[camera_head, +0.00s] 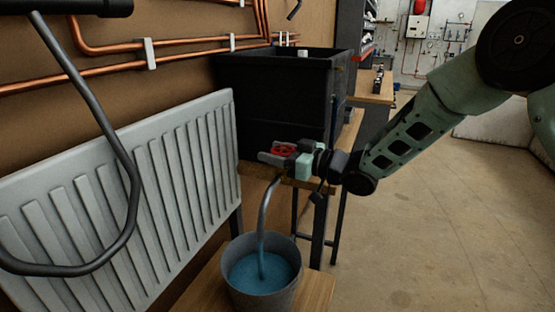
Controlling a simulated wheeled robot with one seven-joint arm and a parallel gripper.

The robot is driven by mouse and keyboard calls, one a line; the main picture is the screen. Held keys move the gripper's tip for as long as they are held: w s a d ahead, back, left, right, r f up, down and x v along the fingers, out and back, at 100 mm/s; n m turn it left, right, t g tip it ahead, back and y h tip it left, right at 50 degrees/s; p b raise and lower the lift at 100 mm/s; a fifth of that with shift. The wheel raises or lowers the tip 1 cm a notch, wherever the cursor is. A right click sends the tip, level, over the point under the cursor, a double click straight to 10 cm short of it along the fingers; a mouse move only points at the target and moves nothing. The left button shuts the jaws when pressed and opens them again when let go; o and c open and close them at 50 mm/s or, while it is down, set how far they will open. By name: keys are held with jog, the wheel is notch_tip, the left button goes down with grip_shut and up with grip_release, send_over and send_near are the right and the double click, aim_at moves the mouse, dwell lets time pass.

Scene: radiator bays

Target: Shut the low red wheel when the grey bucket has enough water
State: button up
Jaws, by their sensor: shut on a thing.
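The red wheel (284,149) sits low at the front of a black tank, above the bucket. My gripper (290,160) is shut on the red wheel, reaching in from the right; its fingers hide part of the wheel. The grey bucket (238,288) stands upright below on a wooden surface. Blue water (262,272) covers the inside of the bucket, with its surface below the rim.
A white radiator (120,190) stands along the left wall, with copper pipes (110,70) above it. The black tank (270,90) rests on a wooden bench. A dark bent tube (128,170) hangs in the left foreground. The floor (450,220) at right is clear.

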jog(key=shift+s+r+n+g+y, duration=0.15)
jog(key=shift+n+g+y, duration=0.55)
jog(key=shift+n+g, duration=1)
jog(key=shift+g, duration=0.5)
jog(key=o, duration=1)
jog(key=s+d+b, duration=0.3)
jog(key=d+b, duration=0.1)
jog(key=d, duration=1.3)
jog(key=shift+s+b, duration=0.2)
jog(key=shift+b, duration=0.15)
